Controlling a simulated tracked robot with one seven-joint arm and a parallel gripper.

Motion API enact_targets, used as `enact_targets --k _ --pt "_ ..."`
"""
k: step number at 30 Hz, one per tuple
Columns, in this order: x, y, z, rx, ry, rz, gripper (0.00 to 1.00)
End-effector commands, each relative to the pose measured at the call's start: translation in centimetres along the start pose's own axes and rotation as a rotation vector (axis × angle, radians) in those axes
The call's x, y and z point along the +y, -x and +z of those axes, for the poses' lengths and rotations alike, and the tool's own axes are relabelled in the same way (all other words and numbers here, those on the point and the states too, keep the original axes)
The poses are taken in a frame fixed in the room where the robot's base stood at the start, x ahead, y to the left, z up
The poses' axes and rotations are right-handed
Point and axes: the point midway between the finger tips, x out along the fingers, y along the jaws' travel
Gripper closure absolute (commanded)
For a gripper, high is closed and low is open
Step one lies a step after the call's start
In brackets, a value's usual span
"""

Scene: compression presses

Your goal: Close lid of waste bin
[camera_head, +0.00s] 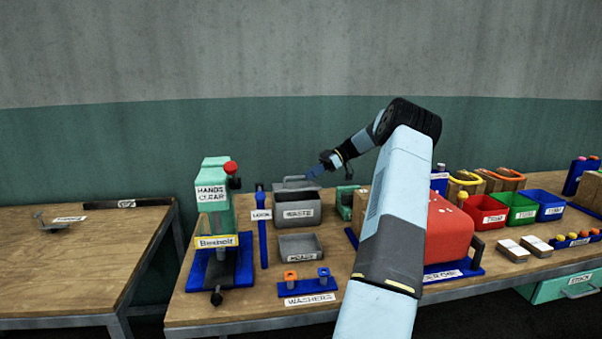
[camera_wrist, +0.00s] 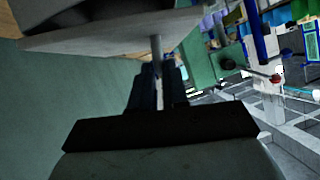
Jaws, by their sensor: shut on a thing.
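The grey waste bin (camera_head: 298,211), labelled WASTE, stands on the wooden table near the back. Its grey lid (camera_head: 297,185) shows above the bin's front; its exact angle is hard to tell. In the wrist view the lid (camera_wrist: 110,36) is a pale panel crossing the top, with a thin grey handle bar (camera_wrist: 157,50) reaching down from it. My gripper (camera_head: 314,171) is at the lid's right side, reaching in from the right. In the wrist view my gripper (camera_wrist: 157,80) is shut on the handle bar, one finger on each side.
A green press (camera_head: 213,200) with a red knob stands left of the bin, beside a blue upright tool (camera_head: 261,214). A grey open tray (camera_head: 300,247) sits in front of the bin.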

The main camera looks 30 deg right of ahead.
Motion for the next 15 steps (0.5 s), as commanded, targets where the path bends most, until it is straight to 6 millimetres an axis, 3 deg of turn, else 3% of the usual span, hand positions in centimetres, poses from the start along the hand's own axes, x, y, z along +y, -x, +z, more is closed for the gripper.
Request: enact_targets --k 5,9,15 --pt "0.3 0.5 -4.3 -0.29 0.022 -0.004 1.0" --pt "0.0 2.2 -8.6 -0.535 0.03 0.032 1.0" --pt "-0.8 4.3 -13.1 -0.749 0.03 0.092 1.0"
